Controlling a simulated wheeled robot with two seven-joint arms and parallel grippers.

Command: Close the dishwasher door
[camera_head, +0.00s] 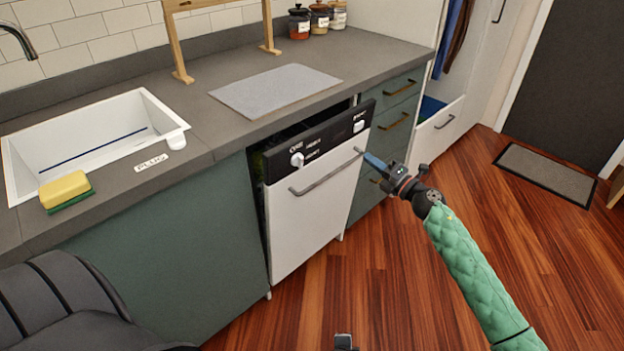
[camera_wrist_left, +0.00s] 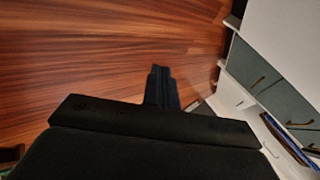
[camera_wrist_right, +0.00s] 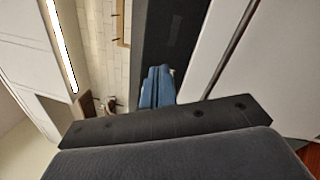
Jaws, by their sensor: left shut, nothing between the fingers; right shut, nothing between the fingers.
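The dishwasher door (camera_head: 316,201) is white with a black control strip and a bar handle. It stands slightly ajar, its top tilted out from the counter with a dark gap behind. My right gripper (camera_head: 372,162) is shut and empty, its tips close to the right end of the handle; I cannot tell whether they touch. In the right wrist view the shut fingers (camera_wrist_right: 158,88) lie over the dark strip, beside the white door panel (camera_wrist_right: 213,50). My left gripper (camera_wrist_left: 160,88) is shut and empty above the wooden floor in the left wrist view.
The grey counter (camera_head: 215,120) carries a white sink (camera_head: 90,135), a sponge (camera_head: 65,190), a grey mat (camera_head: 275,90) and jars (camera_head: 320,18). Green drawers (camera_head: 395,120) stand right of the dishwasher. A dark chair (camera_head: 60,300) is at lower left.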

